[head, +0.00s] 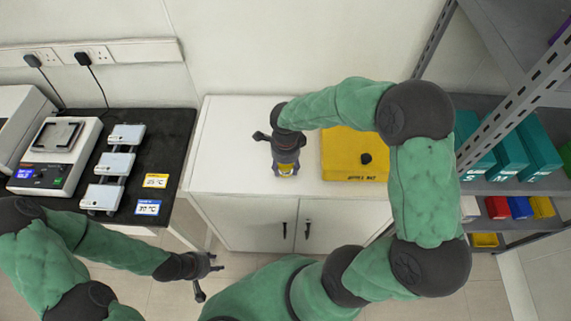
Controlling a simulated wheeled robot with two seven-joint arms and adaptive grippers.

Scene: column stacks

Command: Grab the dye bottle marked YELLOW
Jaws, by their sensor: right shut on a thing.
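My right gripper (286,160) points down over the white cabinet top, left of the yellow box. It is shut on a small bottle (286,171), of which only a bit of yellow with some dark purple shows below the fingers. No marking on it can be read, and most of it is hidden by the gripper. I cannot tell whether it touches the cabinet top. My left gripper (208,281) is low in front of the black bench, with its fingers apart and nothing between them.
A yellow box (353,155) stands on the white cabinet (232,150). On the left, a black bench top (170,130) carries a scale (60,150) and several pale blocks (115,162). At the right, a grey shelf rack holds teal boxes (508,155) and small coloured bins (497,207).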

